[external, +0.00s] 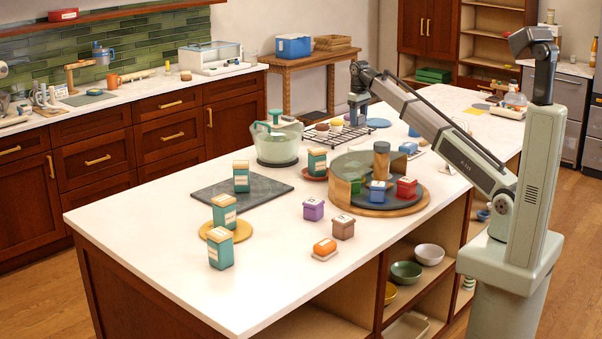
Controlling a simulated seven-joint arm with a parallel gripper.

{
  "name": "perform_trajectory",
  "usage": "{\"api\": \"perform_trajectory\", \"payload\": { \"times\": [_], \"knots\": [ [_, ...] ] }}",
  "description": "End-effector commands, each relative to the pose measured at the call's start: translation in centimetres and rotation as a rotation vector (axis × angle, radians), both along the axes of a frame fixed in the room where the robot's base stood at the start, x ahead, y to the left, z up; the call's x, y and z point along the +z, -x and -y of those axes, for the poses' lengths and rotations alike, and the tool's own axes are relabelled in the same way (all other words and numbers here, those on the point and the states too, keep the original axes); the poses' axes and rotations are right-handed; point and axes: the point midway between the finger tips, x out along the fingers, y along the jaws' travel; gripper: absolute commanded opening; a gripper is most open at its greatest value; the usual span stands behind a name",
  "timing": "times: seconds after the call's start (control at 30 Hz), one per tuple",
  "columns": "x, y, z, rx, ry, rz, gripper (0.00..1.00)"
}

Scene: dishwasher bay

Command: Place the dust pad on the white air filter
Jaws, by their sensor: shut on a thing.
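My gripper (358,120) points down over the far part of the island, beside the wire rack. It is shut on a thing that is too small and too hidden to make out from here. I cannot pick out the dust pad for sure. I cannot tell which of the pale things in view, if any, is the white air filter.
The island top (150,215) is clear at its near left. A round turntable (410,205) with small boxes stands mid-island. A wire rack (371,130) with cupcakes, a green-lidded bowl (279,140), a dark slab (215,192) and several teal boxes stand around it.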

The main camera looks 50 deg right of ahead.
Motion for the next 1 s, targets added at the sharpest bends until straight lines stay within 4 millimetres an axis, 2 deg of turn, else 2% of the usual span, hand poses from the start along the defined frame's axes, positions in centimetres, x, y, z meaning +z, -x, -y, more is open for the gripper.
{"api": "perform_trajectory", "payload": {
  "times": [0.03, 0.2, 0.43, 0.63, 1.0],
  "knots": [
    [-1.0, 0.1, 0.0, 0.000, 0.000, -0.002, 0.32],
    [-3.7, 0.1, -0.1, 0.001, 0.000, -0.002, 0.32],
    [-5.2, 0.1, -0.1, 0.001, 0.000, -0.001, 0.32],
    [-7.6, 0.1, -0.1, 0.001, 0.000, -0.002, 0.32],
    [-8.1, 0.0, -0.1, 0.001, 0.000, 0.000, 0.32]
  ]
}}
